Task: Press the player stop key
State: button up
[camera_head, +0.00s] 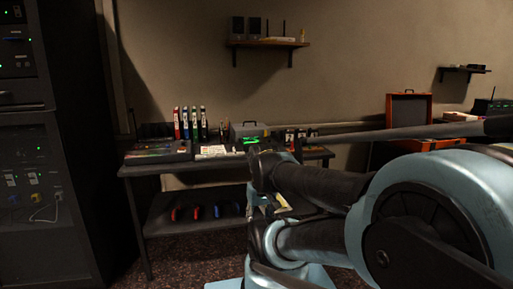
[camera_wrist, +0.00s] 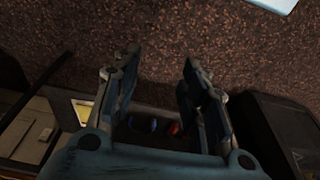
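The player and its stop key cannot be made out for certain. A small device with a green-lit display (camera_head: 250,141) stands on the desk (camera_head: 140,170), partly behind my arm, and may be the player; no single key is readable on it. My gripper (camera_wrist: 160,60) is open and empty in the wrist view, its two fingers well apart with speckled floor between and beyond them. In the head view my arm covers the desk's right part, and I cannot clearly pick out the fingers there.
A dark equipment rack (camera_head: 40,150) stands left of the desk. Coloured binders (camera_head: 190,123) and a grey case (camera_head: 248,129) are at the desk's back. Red and blue items (camera_head: 197,213) lie on the lower shelf. An orange case (camera_head: 408,110) stands open at right.

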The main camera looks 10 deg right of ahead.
grip_shut()
dwell(1.2)
